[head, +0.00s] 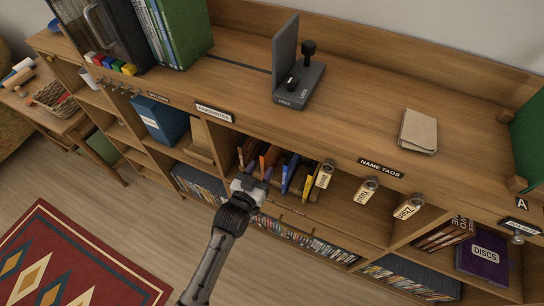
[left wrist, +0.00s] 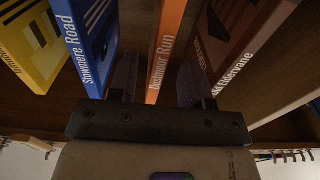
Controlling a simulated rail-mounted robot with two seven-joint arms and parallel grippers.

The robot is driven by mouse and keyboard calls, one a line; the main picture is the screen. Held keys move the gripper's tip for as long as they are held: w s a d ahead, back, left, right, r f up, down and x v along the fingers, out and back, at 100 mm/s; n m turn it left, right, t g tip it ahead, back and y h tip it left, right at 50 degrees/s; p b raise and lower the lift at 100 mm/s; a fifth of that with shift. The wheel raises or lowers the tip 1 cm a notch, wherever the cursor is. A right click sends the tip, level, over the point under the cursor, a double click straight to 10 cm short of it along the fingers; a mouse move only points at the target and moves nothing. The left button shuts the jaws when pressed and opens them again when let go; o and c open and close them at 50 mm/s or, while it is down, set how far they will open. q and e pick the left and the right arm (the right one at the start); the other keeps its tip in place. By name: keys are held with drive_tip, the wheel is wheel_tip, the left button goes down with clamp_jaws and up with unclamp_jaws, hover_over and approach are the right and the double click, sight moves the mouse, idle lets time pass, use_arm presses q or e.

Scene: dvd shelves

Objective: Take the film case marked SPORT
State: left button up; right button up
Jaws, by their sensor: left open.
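Several film cases stand upright in an open shelf compartment. The left wrist view shows a yellow case (left wrist: 33,42), a blue case (left wrist: 86,38) lettered "Stowmere Road", an orange case (left wrist: 166,45) that seems to read "Dunmoor Run", and a brown case (left wrist: 228,45). I cannot read the word SPORT on any of them. My left gripper (head: 254,176) is at the compartment's front, its jaws open. In the left wrist view its fingers (left wrist: 157,85) stand either side of the orange case's spine; I cannot tell whether they touch it. My right gripper is not in view.
Hanging name tags (head: 365,190) line the shelf edge right of the cases. A lower shelf holds a row of discs (head: 310,243). A grey device (head: 299,86) and a beige notebook (head: 418,131) lie on top. A red rug (head: 75,262) covers part of the floor.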

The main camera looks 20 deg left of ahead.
sight(268, 159)
use_arm(q)
drive_tip(key=w, duration=0.1)
drive_tip(key=w+b, duration=0.1)
drive_tip(key=w, duration=0.2)
drive_tip(key=shift+w+d+f, duration=0.15)
drive_tip(key=shift+w+d, duration=0.1)
drive_tip(key=shift+w, duration=0.15)
clamp_jaws()
